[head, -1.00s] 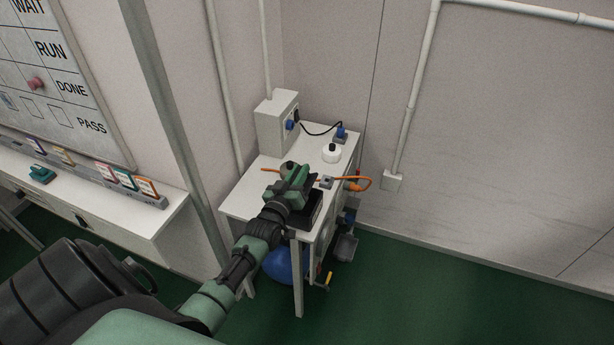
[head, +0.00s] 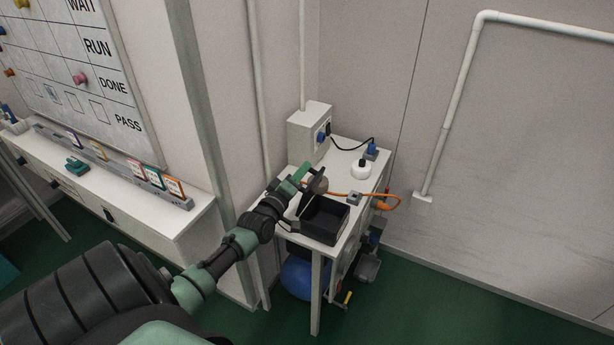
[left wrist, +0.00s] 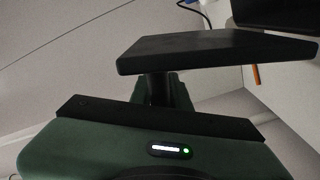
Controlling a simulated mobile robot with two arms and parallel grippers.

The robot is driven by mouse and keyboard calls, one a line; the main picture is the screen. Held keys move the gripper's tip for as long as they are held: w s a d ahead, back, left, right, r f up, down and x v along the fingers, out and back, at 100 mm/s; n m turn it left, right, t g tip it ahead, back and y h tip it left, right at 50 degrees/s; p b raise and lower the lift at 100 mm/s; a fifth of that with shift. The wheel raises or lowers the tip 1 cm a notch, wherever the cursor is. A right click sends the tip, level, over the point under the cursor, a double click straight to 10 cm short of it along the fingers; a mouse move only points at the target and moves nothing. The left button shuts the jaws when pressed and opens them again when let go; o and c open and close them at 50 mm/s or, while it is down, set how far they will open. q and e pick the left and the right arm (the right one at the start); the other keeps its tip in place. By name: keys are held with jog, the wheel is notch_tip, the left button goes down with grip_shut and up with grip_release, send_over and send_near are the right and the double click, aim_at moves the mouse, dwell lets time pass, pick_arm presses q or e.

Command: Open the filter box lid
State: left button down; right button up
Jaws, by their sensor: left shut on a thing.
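The black filter box (head: 338,235) stands on the small white table in the head view, with its top open and its dark inside showing. Part of it shows at the top right of the left wrist view (left wrist: 285,18). The lid is a flat dark plate (left wrist: 215,50) with a short stem, seen in the left wrist view. My left gripper (head: 300,180) is shut on the lid's stem, at the box's left far side. In the head view the lid is mostly hidden by the gripper and hard to pick out. My right gripper is not in view.
A grey switch box (head: 308,130) is at the wall.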

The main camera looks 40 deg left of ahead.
pick_arm(q)
jog(key=shift+s+a+f, duration=0.2)
jog(key=shift+f, duration=0.2)
jog(key=c, duration=1.6)
grip_release()
jog(key=shift+o, duration=1)
jog(key=shift+w+a, duration=0.1)
jog(key=shift+r, duration=0.1)
jog(key=v, duration=0.8)
jog(key=shift+a, duration=0.1)
